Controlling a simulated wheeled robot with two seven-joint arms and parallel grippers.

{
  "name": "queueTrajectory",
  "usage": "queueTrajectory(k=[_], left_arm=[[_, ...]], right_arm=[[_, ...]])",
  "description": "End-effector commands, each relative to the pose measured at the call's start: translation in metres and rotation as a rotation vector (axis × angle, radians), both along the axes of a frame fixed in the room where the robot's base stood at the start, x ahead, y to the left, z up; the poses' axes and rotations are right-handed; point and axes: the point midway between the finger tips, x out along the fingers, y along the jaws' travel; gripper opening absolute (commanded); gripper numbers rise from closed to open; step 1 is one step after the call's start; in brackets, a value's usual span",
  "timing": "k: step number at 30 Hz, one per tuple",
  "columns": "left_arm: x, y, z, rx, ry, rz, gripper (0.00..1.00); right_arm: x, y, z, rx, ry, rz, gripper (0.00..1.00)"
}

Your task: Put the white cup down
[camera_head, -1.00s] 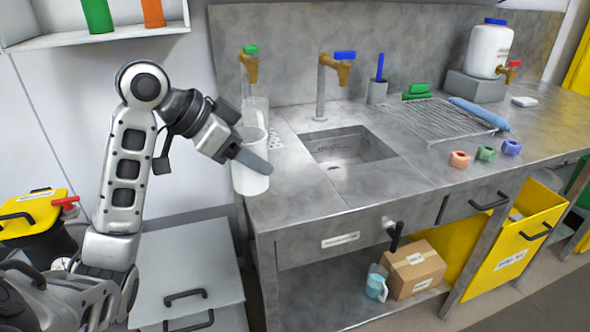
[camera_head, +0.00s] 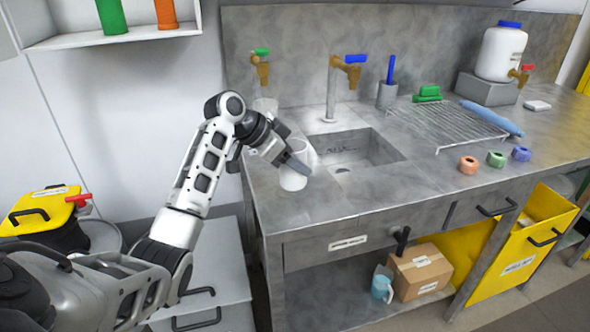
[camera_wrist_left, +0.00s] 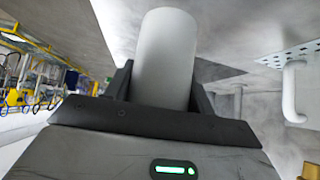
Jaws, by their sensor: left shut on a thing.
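The white cup (camera_head: 292,176) is at the left part of the grey counter (camera_head: 300,212), left of the sink. My left gripper (camera_head: 291,163) is shut on the white cup and comes at it from the left. In the left wrist view the cup (camera_wrist_left: 166,62) stands between the two dark fingers of the gripper (camera_wrist_left: 160,92). The cup looks upright in the head view. Whether its base touches the counter or is slightly above it I cannot tell. My right gripper is not in view.
The sink (camera_head: 350,150) lies right of the cup, with a blue-handled tap (camera_head: 347,70) behind it. A green-handled tap (camera_head: 262,66) is at the back left. A wire rack (camera_head: 440,122) and several coloured rings (camera_head: 495,160) are farther right. The front counter is clear.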

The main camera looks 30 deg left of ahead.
Motion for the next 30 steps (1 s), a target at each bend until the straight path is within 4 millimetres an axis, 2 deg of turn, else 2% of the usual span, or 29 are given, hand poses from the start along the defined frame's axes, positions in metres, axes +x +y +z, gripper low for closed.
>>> queueTrajectory(k=[7,17,18,20,30], left_arm=[[0.002,0.000,-0.031,-0.002,0.004,0.001,0.33],[0.002,0.000,-0.036,0.001,0.001,0.001,0.33],[0.002,0.001,-0.036,0.000,0.000,0.001,0.60],[0.002,0.000,-0.035,0.000,0.000,0.001,0.76],[0.002,0.001,-0.032,-0.001,-0.001,0.001,0.76]], right_arm=[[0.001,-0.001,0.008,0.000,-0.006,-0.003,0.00],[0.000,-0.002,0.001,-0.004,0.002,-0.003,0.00],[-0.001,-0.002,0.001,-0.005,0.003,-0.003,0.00],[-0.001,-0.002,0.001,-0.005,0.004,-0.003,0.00],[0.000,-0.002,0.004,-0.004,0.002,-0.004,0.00]])
